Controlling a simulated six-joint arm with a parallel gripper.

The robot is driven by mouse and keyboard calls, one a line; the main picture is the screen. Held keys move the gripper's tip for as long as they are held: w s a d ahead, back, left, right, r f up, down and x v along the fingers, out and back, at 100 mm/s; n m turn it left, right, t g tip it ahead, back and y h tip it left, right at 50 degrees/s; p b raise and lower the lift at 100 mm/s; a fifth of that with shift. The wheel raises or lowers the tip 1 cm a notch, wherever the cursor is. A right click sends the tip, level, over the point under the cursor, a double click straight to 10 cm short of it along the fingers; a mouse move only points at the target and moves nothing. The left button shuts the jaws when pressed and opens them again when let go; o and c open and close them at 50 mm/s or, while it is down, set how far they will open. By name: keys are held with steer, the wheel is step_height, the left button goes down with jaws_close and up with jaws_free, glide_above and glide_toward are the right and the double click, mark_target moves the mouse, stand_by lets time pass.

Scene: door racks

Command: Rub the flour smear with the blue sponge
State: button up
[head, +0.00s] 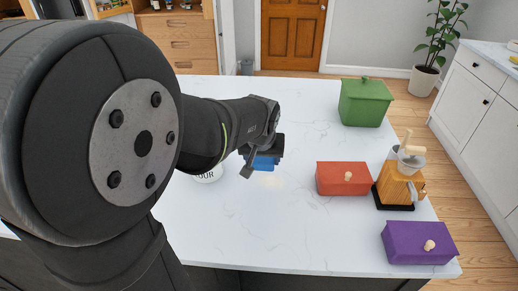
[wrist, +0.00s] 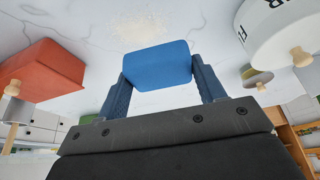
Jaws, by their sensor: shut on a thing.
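The blue sponge (wrist: 157,65) is between the fingers of my gripper (wrist: 160,78), which is shut on it. In the head view the sponge (head: 264,163) shows just below my gripper (head: 262,152), over the white marble counter. The flour smear (head: 272,182) is a faint pale patch on the counter, just nearer the camera than the sponge. In the wrist view the smear (wrist: 140,30) lies beyond the sponge and apart from it in the picture. I cannot tell whether the sponge touches the counter.
A white flour canister (head: 208,174) stands left of the sponge, partly hidden by my arm. A red box (head: 343,180), a wooden grinder (head: 402,178), a purple box (head: 412,245) and a green box (head: 364,104) stand to the right. The counter (head: 300,235) around the smear is clear.

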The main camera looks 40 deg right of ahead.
mark_target(253, 177)
steer(key=w, duration=0.1)
steer(key=w+a, duration=0.1)
steer(key=w, duration=0.1)
steer(key=shift+a+f, duration=0.15)
steer(key=shift+a, duration=0.05)
steer(key=shift+f, duration=3.6)
steer(key=shift+s+d+f, duration=0.15)
steer(key=shift+d+f, duration=0.05)
steer(key=shift+f, duration=0.05)
steer(key=shift+c, duration=0.4)
steer(key=shift+s+d+f, duration=0.15)
steer(key=shift+s+d, duration=0.1)
steer(key=shift+s, duration=0.1)
steer(key=shift+s+d, duration=3.45)
steer(key=shift+d, duration=0.05)
steer(key=shift+w+a, duration=3.95)
steer(key=shift+w, duration=0.1)
steer(key=shift+s+d, duration=0.3)
steer(key=shift+d, duration=0.3)
steer(key=shift+s+d, duration=0.3)
steer(key=shift+d, duration=0.3)
steer(key=shift+s+d, duration=3.2)
steer(key=shift+w+a, duration=4)
steer(key=shift+a, duration=0.05)
steer(key=shift+r, duration=4.15)
steer(key=shift+w, duration=0.1)
